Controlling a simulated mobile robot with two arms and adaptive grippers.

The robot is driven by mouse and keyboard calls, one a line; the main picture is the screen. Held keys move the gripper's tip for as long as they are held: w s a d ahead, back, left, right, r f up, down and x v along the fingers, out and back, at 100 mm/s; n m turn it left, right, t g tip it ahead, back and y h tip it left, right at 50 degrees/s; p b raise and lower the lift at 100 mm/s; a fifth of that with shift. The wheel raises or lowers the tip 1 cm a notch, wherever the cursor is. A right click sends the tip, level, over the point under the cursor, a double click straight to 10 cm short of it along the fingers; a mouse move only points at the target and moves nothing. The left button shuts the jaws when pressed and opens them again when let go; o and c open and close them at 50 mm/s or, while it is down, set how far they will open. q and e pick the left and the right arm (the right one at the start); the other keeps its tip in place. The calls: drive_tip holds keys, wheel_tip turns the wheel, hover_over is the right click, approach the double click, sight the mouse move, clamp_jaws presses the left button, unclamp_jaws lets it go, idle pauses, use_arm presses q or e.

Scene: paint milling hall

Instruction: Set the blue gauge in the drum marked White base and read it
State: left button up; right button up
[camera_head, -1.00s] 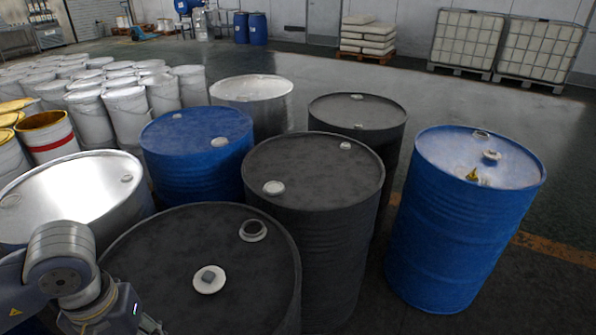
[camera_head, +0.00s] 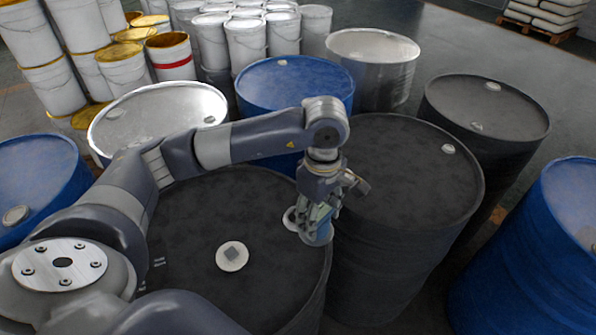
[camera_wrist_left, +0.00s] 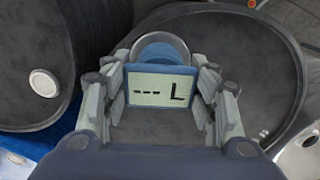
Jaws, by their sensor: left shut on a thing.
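My left gripper (camera_head: 316,208) is shut on the blue gauge (camera_head: 322,236), at the right side of the near black drum's top (camera_head: 205,205). In the left wrist view the gripper's fingers (camera_wrist_left: 160,100) flank the gauge's display (camera_wrist_left: 160,90), which reads "--- L". The gauge's round blue body (camera_wrist_left: 160,54) sits against the pale ring of the drum's opening (camera_wrist_left: 182,43). The ring (camera_head: 289,219) is partly hidden in the head view, so I cannot tell how far in the gauge is. Small marks on this drum are unreadable. My right gripper is out of view.
Another black drum (camera_head: 410,170) stands close right, a blue drum (camera_head: 295,82) and a silver drum (camera_head: 150,105) behind. Another blue drum (camera_head: 540,250) stands at far right. White pails (camera_head: 245,40) fill the back.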

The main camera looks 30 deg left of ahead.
use_arm(q)
drive_tip(key=w+n, duration=0.1)
drive_tip(key=n, duration=0.1)
drive_tip(key=w+a+n+p, duration=0.1)
drive_tip(key=n, duration=0.1)
drive_tip(key=shift+r+n, duration=0.1)
drive_tip(key=shift+n, duration=0.2)
drive_tip(key=w+a+f+n+p, duration=0.1)
drive_tip(key=w+a+n+p, duration=0.3)
drive_tip(key=n, duration=0.8)
drive_tip(key=w+a+f+n+p, duration=0.1)
drive_tip(key=w+a+n, duration=0.1)
drive_tip(key=a+n, duration=0.65)
wheel_tip(320, 180, down, 6)
drive_tip(key=d+n+b, duration=0.3)
drive_tip(key=shift+w+r, duration=0.2)
drive_tip(key=shift+r, duration=0.05)
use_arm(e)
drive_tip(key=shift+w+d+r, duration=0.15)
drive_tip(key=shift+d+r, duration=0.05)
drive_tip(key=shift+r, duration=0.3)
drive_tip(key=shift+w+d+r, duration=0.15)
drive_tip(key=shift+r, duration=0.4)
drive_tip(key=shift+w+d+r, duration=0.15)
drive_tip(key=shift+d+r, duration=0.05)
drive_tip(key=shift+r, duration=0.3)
